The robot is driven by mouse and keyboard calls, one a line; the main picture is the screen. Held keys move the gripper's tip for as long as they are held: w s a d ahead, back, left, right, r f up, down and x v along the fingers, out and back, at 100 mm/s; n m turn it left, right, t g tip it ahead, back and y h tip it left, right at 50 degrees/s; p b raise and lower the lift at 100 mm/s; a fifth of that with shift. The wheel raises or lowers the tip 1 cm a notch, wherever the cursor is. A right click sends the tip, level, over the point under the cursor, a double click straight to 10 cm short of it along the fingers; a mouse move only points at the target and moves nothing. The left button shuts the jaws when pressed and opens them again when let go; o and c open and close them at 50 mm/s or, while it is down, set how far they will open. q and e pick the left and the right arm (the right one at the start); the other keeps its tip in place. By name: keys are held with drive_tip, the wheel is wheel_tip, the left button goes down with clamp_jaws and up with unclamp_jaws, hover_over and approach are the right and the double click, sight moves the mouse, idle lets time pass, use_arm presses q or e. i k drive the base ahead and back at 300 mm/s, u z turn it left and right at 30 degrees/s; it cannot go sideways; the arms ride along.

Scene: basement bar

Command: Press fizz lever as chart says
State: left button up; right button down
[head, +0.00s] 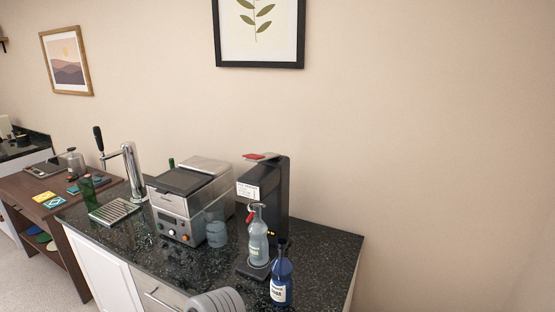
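A dark carbonating machine (277,190) stands on the right part of the black speckled counter (325,250). Its red-topped lever (262,156) sticks out at the top, toward the left. A small white chart (248,190) with print too small to read is on its front. A clear bottle (258,240) with a pale label stands upright at the machine's base, below the chart. A small red part (250,215) shows beside the bottle's neck. A blue bottle (281,278) with a white label stands in front.
A silver countertop machine (185,205), a clear container (215,229), a beer tap (132,170) and a drip tray (115,211) stand to the left. A wooden table (28,196) with small items is farther left. The counter's right end is clear.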

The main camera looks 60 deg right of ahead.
sight(254, 158)
drive_tip(key=z, duration=0.75)
